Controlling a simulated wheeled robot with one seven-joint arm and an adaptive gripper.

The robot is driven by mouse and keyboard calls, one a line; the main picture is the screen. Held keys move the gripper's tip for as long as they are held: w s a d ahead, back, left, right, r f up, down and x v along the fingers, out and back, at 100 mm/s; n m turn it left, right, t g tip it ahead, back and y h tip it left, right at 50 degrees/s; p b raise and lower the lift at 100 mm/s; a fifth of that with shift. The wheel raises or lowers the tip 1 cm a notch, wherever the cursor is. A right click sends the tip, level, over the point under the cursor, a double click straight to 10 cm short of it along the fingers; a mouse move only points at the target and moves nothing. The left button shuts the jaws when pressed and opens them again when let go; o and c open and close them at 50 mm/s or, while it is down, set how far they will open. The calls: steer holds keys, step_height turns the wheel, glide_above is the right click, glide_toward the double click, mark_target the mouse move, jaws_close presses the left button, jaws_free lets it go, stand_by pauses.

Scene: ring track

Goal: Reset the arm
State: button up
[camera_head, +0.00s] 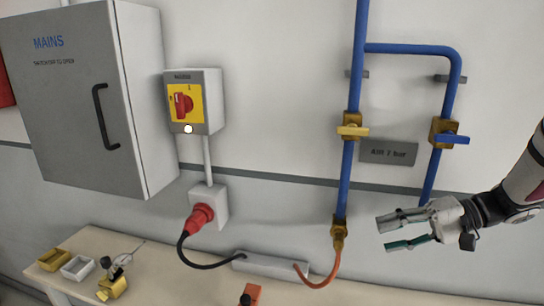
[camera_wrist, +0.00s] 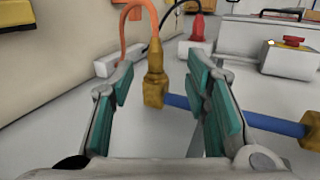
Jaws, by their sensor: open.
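My gripper (camera_head: 400,231) is at the right of the head view, in front of the wall and to the right of the vertical blue pipe (camera_head: 347,185). Its two fingers with green pads are apart, with nothing held between them. In the wrist view my gripper (camera_wrist: 160,100) also shows open. A brass fitting (camera_wrist: 154,80) with an orange hose (camera_wrist: 138,20) appears beyond and between the fingers, and a blue pipe (camera_wrist: 270,122) runs past the right finger. I cannot tell how far the fingertips are from the fitting.
A grey MAINS cabinet (camera_head: 75,110), a red rotary switch (camera_head: 183,104) and a red plug (camera_head: 200,218) are on the wall at left. Yellow (camera_head: 352,131) and blue (camera_head: 452,139) valve handles sit on the pipes. A bench (camera_head: 180,275) below holds small bins and a grey strip (camera_head: 270,265).

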steer(key=s+a+r+n+h, duration=0.1)
steer(key=s+a+r+h, duration=0.1)
steer(key=s, duration=0.5)
steer(key=s+a+r+n+t+h, duration=0.1)
steer(key=s+a+r+h, duration=0.2)
steer(key=s+h, duration=0.3)
steer(key=s+a+r+n+h, duration=0.1)
steer(key=s+a+r+h, duration=0.2)
steer(key=s+a+h, duration=0.2)
steer(key=s, duration=0.3)
steer(key=shift+s, duration=0.15)
